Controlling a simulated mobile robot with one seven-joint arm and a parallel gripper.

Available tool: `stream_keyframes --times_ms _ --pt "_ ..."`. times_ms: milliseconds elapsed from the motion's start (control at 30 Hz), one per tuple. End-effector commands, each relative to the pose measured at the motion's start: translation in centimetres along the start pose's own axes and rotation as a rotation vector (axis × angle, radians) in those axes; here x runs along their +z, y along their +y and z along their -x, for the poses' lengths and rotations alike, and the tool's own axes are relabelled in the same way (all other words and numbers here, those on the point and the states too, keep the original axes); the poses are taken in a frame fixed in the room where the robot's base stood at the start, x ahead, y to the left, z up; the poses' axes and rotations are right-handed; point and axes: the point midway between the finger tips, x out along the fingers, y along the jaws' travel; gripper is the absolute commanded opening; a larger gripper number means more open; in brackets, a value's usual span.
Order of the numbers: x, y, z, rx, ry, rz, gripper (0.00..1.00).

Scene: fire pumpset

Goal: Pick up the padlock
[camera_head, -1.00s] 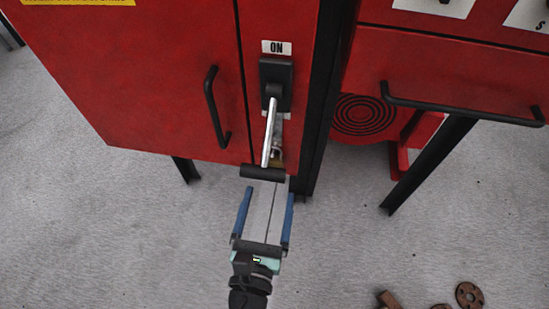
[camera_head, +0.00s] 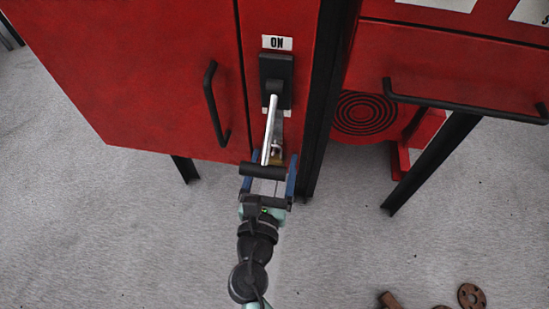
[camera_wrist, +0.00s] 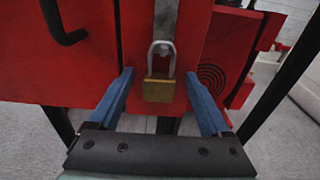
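The padlock (camera_wrist: 158,90) has a brass body and a silver shackle. In the wrist view it hangs upright on the red cabinet front, below a grey metal plate. In the head view only a small part of the padlock (camera_head: 277,154) shows behind the lever handle. My gripper (camera_head: 271,165) is open, with its blue fingers pointing at the cabinet. In the wrist view the fingers of my gripper (camera_wrist: 160,82) stand to the left and right of the padlock, with clear gaps on both sides. I cannot tell whether the fingertips reach its depth.
The lever (camera_head: 270,130) with its black grip (camera_head: 262,171) hangs in front of the padlock, close above my gripper. A black door handle (camera_head: 213,105) is to the left. A black cabinet post (camera_head: 321,120) stands close on the right. Rusty flanges (camera_head: 471,296) lie on the floor.

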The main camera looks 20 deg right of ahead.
Motion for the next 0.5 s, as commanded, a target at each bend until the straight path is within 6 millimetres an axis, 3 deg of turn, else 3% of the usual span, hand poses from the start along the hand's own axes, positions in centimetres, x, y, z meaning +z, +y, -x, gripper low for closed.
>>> stream_keyframes --times_ms 67,400,500 --pt "0.01 0.01 0.02 0.000 0.000 0.000 0.65" --pt "0.01 0.03 0.04 0.001 0.000 0.000 0.04" --pt "0.01 0.04 0.05 0.001 0.000 0.000 0.00"
